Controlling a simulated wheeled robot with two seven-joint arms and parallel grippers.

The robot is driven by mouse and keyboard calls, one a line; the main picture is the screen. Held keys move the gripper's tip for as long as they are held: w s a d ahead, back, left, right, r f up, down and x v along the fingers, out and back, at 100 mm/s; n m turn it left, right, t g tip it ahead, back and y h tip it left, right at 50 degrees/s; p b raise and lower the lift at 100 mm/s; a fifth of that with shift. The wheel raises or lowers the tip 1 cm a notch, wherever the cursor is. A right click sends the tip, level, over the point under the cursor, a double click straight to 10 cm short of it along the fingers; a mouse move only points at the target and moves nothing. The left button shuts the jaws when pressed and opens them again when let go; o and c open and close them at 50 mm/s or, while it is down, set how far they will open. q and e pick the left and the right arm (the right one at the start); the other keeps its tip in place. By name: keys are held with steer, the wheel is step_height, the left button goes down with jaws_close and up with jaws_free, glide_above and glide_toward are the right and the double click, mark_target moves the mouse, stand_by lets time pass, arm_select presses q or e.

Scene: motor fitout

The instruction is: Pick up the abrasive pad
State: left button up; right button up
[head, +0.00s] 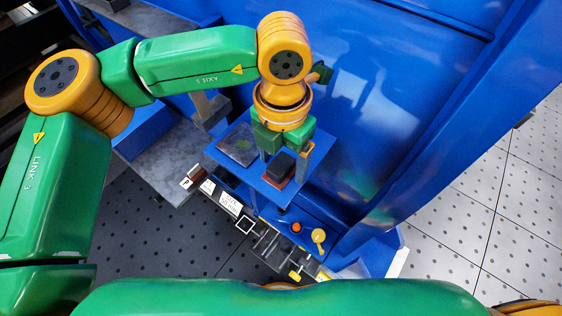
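A dark block with a reddish-brown underside (279,169), which looks like the abrasive pad, sits on a small blue shelf (270,189). My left gripper (284,160) points down over it from above. Its two fingers are apart, one towards the left of the block and one towards its right. I see no clear contact, and cannot tell how low the fingertips are. My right gripper is not in view.
A flat grey square plate (238,146) lies on the shelf left of the block. Below is a panel with labels, a red button (296,227) and a yellow knob (319,236). A tall blue wall (390,110) stands behind and right. A grey ledge (165,160) is left.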

mark_target(284, 162)
arm_select(q)
steer(key=shift+s, duration=0.25)
steer(key=c, duration=0.7)
steer(key=shift+r, duration=0.1)
jaws_close()
steer(key=shift+w, duration=0.1)
steer(key=shift+r+p, duration=0.4)
steer(key=r+p, duration=0.1)
steer(key=r, duration=0.1)
steer(key=r+p, duration=0.1)
steer(key=shift+d+r, duration=0.2)
steer(key=shift+r, duration=0.15)
steer(key=s+d+r+p, duration=0.7)
steer(key=d+r, duration=0.1)
steer(key=d, duration=0.3)
steer(key=shift+d+r, duration=0.2)
steer(key=shift+d, duration=0.2)
